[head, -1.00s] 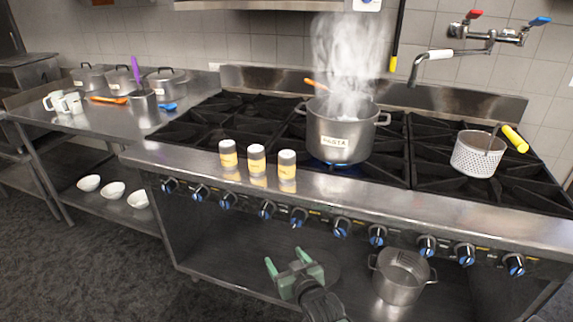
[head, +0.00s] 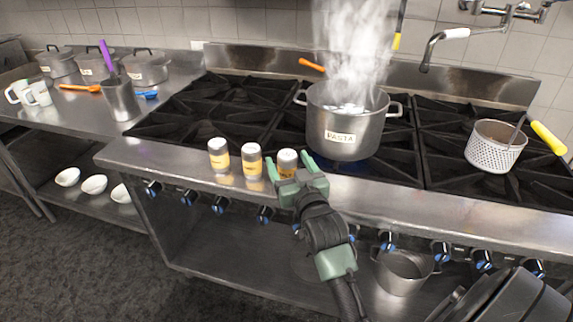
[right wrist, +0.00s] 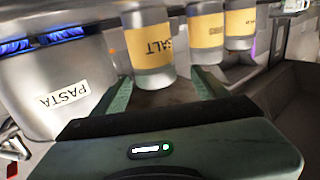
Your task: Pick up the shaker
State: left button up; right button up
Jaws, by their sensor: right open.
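Three shakers with white-grey tops and yellow labels stand upright in a row on the stove's steel front ledge: the left shaker (head: 219,156), the middle shaker (head: 252,160) and the right shaker (head: 287,160). My right gripper (head: 291,168) is open, with its fingers to either side of the right shaker. In the right wrist view, which is upside down, this shaker (right wrist: 150,45) reads SALT and stands between or just beyond the open fingertips (right wrist: 163,86). The other two shakers (right wrist: 206,35) show beside it. My left gripper is not in view.
A steaming pot labelled PASTA (head: 345,122) stands on the burners just behind and right of the gripper. A perforated strainer basket (head: 492,150) sits farther right. Control knobs (head: 264,214) line the stove's front below the ledge. The ledge left of the shakers is clear.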

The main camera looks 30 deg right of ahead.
jog(key=x, duration=0.4)
jog(key=shift+w+d+f+p, duration=0.1)
jog(key=shift+d+f+p, duration=0.2)
jog(key=shift+p, duration=0.1)
jog(key=shift+w, duration=0.4)
jog(key=shift+d, duration=0.1)
grip_shut()
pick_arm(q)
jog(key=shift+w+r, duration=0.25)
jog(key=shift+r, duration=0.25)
pick_arm(e)
jog(key=shift+r, duration=0.15)
notch_tip(320, 180, up, 19)
notch_tip(320, 180, up, 6)
jog(key=p, duration=0.6)
send_over(285, 151)
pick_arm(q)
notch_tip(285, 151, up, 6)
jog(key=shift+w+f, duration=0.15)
pick_arm(e)
jog(key=shift+w+d, duration=0.2)
jog(key=shift+w, duration=0.15)
